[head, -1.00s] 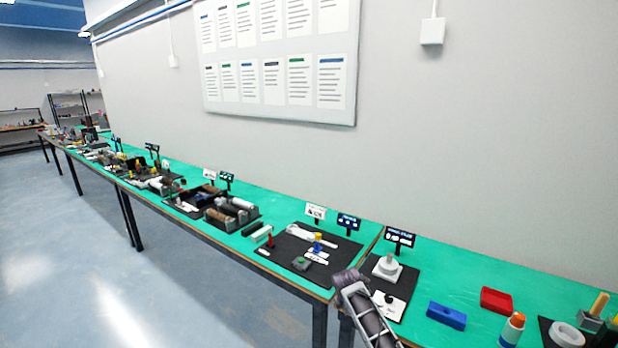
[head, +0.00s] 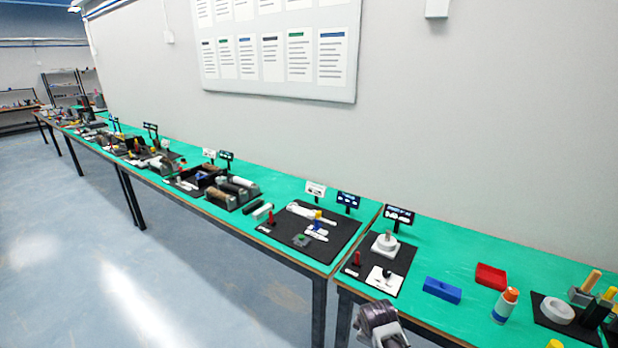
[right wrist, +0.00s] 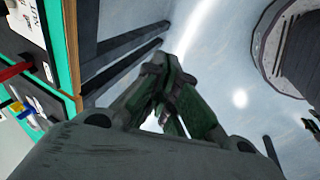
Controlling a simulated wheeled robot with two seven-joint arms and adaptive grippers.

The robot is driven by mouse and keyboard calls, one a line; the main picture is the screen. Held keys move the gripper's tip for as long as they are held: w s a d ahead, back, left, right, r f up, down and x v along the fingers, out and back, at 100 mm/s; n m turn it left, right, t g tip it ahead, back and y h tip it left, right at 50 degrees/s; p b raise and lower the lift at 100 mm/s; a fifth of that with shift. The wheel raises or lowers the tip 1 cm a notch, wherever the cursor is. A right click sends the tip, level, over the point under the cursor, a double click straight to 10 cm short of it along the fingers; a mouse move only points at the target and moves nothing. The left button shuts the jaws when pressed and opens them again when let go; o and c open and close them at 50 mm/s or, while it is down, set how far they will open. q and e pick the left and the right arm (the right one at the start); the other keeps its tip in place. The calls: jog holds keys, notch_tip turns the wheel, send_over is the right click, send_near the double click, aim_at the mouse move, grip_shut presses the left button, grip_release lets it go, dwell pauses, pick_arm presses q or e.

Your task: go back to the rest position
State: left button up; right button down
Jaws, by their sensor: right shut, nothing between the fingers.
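My right gripper (right wrist: 168,100) shows in the right wrist view with its green-grey fingers together and nothing between them. It is over the pale blue floor (right wrist: 215,45), beside the table and clear of it. In the head view only a grey part of an arm of mine (head: 380,322) shows at the bottom, in front of the table edge; no fingers show there. My left gripper is in neither view.
A long row of green-topped tables (head: 500,257) runs along the wall. Black mats carry small parts and signs (head: 399,215). The floor at left is clear.

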jog(key=s+d+r+m, duration=0.2)
jog(key=s+r+m, duration=0.1)
jog(key=s, duration=0.5)
jog(key=s+d+r+m, duration=0.1)
jog(key=s+r+m, duration=0.25)
jog(key=s, duration=0.45)
jog(key=s+d+r+m, duration=0.2)
jog(key=s+m, duration=0.2)
jog(key=s, duration=0.4)
notch_tip(320, 180, down, 35)
jog(key=s+g+b, duration=0.2)
jog(key=s+d+f+b, duration=0.1)
jog(key=s+d+f, duration=0.1)
jog(key=s+f, duration=0.9)
jog(key=s+d+f+g+b, duration=0.1)
jog(key=s+f, duration=0.9)
jog(key=s, duration=0.1)
jog(key=shift+s+d+f+n, duration=0.2)
jog(key=shift+d+f+n, duration=0.15)
jog(key=shift+d, duration=0.05)
